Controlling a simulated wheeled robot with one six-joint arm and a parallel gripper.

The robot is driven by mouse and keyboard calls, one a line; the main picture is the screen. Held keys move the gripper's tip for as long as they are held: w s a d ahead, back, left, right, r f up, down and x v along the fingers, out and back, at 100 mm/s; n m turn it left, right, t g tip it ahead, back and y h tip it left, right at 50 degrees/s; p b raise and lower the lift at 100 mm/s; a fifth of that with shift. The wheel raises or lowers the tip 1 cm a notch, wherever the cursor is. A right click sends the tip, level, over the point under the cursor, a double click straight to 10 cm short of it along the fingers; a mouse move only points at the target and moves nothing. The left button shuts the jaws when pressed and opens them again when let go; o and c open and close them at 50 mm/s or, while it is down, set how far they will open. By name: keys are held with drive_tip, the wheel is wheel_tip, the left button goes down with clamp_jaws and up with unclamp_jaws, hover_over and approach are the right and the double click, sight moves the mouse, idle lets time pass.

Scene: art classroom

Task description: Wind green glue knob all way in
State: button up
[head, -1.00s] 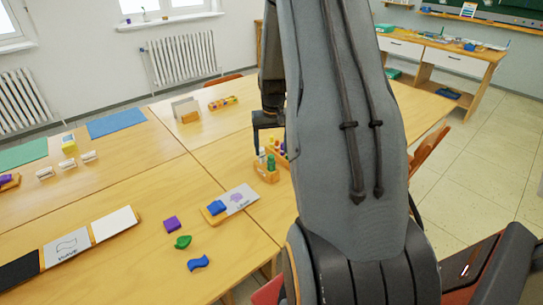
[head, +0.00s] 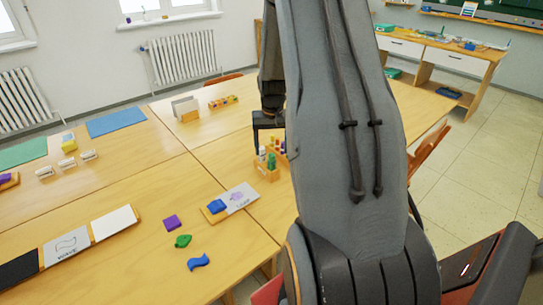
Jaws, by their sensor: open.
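A green piece (head: 271,161), probably the green glue knob, stands upright in a small wooden holder (head: 267,173) on the table, just left of my arm. A white-topped piece (head: 262,153) stands beside it. My gripper (head: 262,143) is above and behind the holder, pointing down. One dark finger shows, its tip close to the pieces; the other side is hidden behind my arm. The gripper is open. I cannot tell whether it touches the green piece.
A card with a blue block (head: 216,207) lies in front of the holder. Purple (head: 172,222), green (head: 183,241) and blue (head: 197,262) shapes lie nearer. A card stand (head: 186,108) and a rack of coloured pieces (head: 223,102) are farther back. My arm hides the table's right part.

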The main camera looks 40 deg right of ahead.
drive_tip(key=shift+f+b, duration=0.35)
drive_tip(key=shift+f, duration=0.45)
drive_tip(key=c, duration=1.5)
drive_tip(key=shift+r+n+p, duration=0.1)
drive_tip(key=shift+n+p, duration=0.25)
drive_tip(key=shift+n, duration=0.15)
